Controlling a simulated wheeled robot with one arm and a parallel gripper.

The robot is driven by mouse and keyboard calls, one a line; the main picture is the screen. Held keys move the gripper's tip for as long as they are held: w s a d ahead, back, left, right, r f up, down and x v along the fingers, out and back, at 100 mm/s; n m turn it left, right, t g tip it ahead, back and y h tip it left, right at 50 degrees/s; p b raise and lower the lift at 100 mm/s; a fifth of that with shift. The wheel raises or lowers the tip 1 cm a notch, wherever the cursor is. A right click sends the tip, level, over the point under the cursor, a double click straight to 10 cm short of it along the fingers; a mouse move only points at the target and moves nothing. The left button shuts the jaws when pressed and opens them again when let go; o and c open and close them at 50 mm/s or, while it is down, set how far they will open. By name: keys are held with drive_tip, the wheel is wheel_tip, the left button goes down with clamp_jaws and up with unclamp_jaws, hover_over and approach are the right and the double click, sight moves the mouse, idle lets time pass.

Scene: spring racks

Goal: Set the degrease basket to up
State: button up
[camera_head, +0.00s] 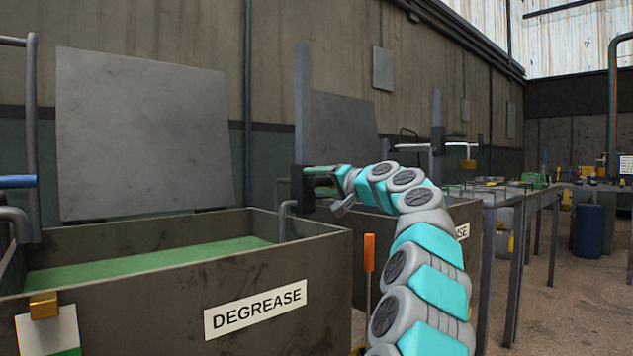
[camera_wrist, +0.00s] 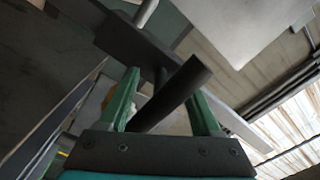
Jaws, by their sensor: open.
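The degrease tank (camera_head: 180,305) is at the left of the head view, with green liquid inside and a DEGREASE label on its front. A grey upright post (camera_head: 302,100) stands at its far right corner, with a dark carriage block (camera_head: 300,188) on it. My gripper (camera_head: 318,183) is at this block. In the wrist view, my gripper (camera_wrist: 163,92) has its two green fingers apart, with a dark round bar (camera_wrist: 172,93) showing between them. Contact with the bar cannot be told. The basket itself is not clearly visible.
A grey upright panel (camera_head: 145,130) stands behind the tank. A blue-handled post (camera_head: 18,182) is at the left edge. An orange-handled lever (camera_head: 369,253) stands right of the tank. A second tank (camera_head: 462,275) and a metal table (camera_head: 500,200) are further right.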

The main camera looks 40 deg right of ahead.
drive_tip(key=shift+w, duration=0.25)
clamp_jaws()
idle(0.5)
idle(0.9)
